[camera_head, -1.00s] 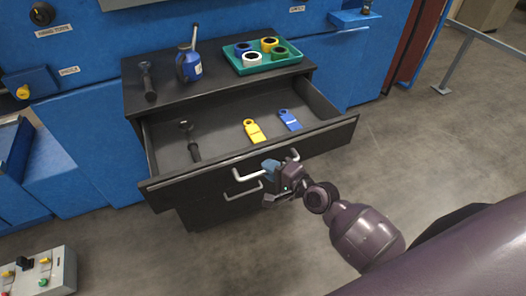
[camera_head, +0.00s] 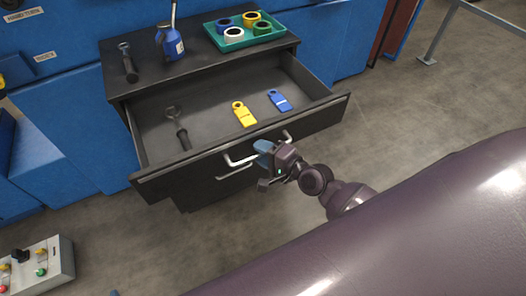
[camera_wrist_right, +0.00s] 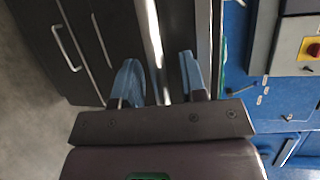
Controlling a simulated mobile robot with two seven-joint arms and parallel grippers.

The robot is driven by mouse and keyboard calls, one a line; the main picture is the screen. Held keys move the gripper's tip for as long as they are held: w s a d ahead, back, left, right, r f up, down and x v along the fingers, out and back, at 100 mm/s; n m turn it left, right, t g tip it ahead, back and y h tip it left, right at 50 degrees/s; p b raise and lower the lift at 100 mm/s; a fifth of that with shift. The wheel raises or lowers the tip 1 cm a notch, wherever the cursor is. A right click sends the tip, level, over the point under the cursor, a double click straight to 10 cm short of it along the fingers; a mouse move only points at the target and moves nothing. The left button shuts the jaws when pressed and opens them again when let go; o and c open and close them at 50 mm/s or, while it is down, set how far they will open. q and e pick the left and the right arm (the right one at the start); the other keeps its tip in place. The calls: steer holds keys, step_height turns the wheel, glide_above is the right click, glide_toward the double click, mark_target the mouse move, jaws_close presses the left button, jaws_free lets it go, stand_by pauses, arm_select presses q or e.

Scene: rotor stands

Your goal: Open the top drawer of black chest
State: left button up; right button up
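The black chest (camera_head: 116,88) stands against the blue machine. Its top drawer (camera_head: 160,178) is pulled far out, with its inside in plain view. A pale bar handle (camera_head: 232,162) is on the drawer's front. My right gripper (camera_head: 264,152) is at this handle, near its middle. In the right wrist view its two blue fingers (camera_wrist_right: 160,82) stand apart. A bright bar runs between them, with gaps showing at the sides; contact is unclear. My left gripper is not in view.
The drawer holds a dark tool (camera_head: 178,128), a yellow tag (camera_head: 243,114) and a blue tag (camera_head: 280,101). On the chest top are another tool (camera_head: 128,62), a blue oil can (camera_head: 170,44) and a green tray (camera_head: 232,46) of rings. A control box (camera_head: 38,268) is at lower left.

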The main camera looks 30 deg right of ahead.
steer(key=v, duration=1)
steer(key=shift+s+d+b, duration=0.15)
steer(key=shift+s+b, duration=0.2)
steer(key=shift+b, duration=0.05)
steer(key=s+d+f+n+g+h, duration=0.2)
steer(key=s+f+n+h, duration=0.4)
steer(key=f+n, duration=0.5)
steer(key=shift+s+d+f+n+g+h, duration=0.15)
steer(key=shift+s+f+n+g+h, duration=0.4)
steer(key=shift+n, duration=1.45)
